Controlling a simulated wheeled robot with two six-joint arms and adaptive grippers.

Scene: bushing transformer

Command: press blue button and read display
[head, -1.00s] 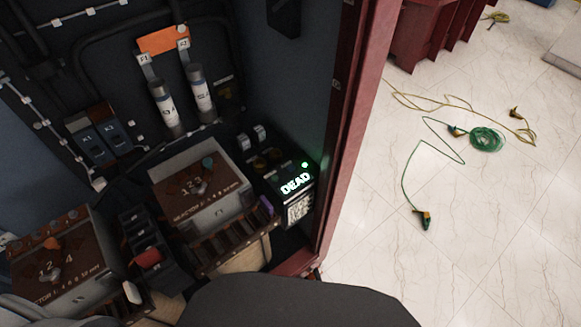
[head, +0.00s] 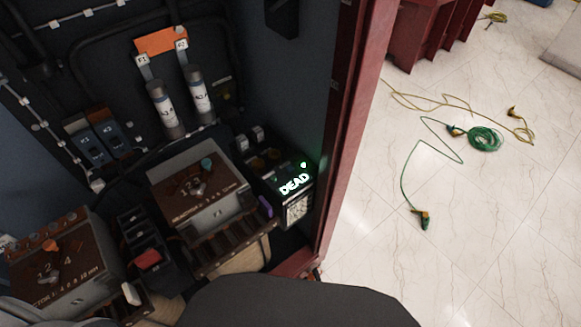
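A small black display unit (head: 290,203) stands at the right inside the cabinet, by the red door frame. Its screen shows "DEAD" (head: 295,184) in lit pale green letters, and a small green light (head: 303,165) glows above the word. A small purple-blue part (head: 265,206) sits just left of the unit; I cannot tell if it is a button. No clearly blue button can be made out. Neither gripper is in view.
Two brown-topped boxes (head: 212,188) (head: 62,268) with dials, two cylindrical fuses (head: 200,92) (head: 164,104) and cabling fill the dark cabinet. The red frame (head: 350,130) bounds it at right. Green (head: 486,139) and yellow cables lie on the pale floor outside.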

